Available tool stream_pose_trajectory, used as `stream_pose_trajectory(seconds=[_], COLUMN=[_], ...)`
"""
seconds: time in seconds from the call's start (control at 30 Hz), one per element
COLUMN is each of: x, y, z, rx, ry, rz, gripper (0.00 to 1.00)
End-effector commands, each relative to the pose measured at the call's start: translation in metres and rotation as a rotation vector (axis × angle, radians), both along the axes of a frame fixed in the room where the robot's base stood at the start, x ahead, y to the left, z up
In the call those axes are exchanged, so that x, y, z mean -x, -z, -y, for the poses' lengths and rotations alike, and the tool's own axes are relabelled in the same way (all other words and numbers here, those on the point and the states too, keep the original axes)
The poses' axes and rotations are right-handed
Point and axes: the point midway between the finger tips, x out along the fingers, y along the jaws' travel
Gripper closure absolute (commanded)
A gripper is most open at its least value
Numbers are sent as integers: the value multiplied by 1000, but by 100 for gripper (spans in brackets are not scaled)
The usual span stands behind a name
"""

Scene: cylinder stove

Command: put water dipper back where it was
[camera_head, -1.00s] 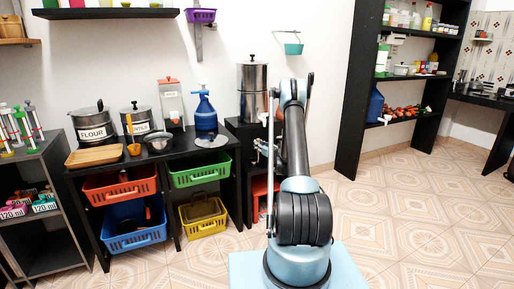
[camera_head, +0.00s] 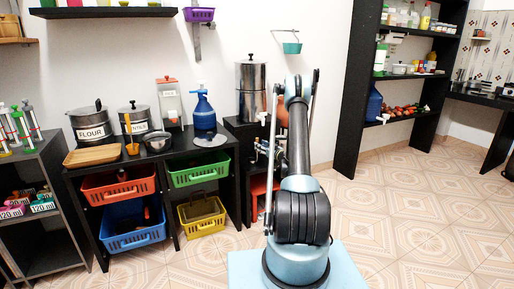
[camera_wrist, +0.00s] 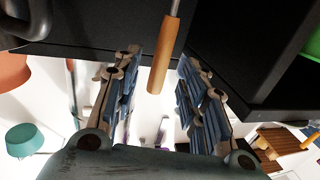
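In the wrist view, a long orange-brown handle (camera_wrist: 165,57) with a thin metal rod at its upper end, apparently the water dipper's, shows between the fingers of my gripper (camera_wrist: 160,75). The fingers are apart, with a visible gap on the handle's left and little room on its right; I see no firm grip. The dipper's bowl is out of the wrist view. In the head view my arm covers most of the area around the gripper, and I cannot make out the dipper there.
A steel cylinder (camera_head: 251,90) stands on a black stand (camera_head: 240,131) beside my arm. The black table (camera_head: 180,151) to the left holds pots, a wooden tray (camera_head: 93,156) and a blue bottle (camera_head: 204,110). Floor is open at right.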

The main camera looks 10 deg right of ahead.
Motion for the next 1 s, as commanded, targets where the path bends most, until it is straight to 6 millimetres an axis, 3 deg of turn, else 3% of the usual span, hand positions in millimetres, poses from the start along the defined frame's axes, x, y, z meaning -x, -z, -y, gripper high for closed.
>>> stream_pose_trajectory(seconds=[0.23,0.57,0.77,1.0], x=[38,57,66,92], y=[0,-6,-41,-89], z=[23,30,9,-23], rx=[0,3,12,32], ry=[2,-10,-51,-109], rz=[0,-11,-80,-204], gripper=[61,61,61,61])
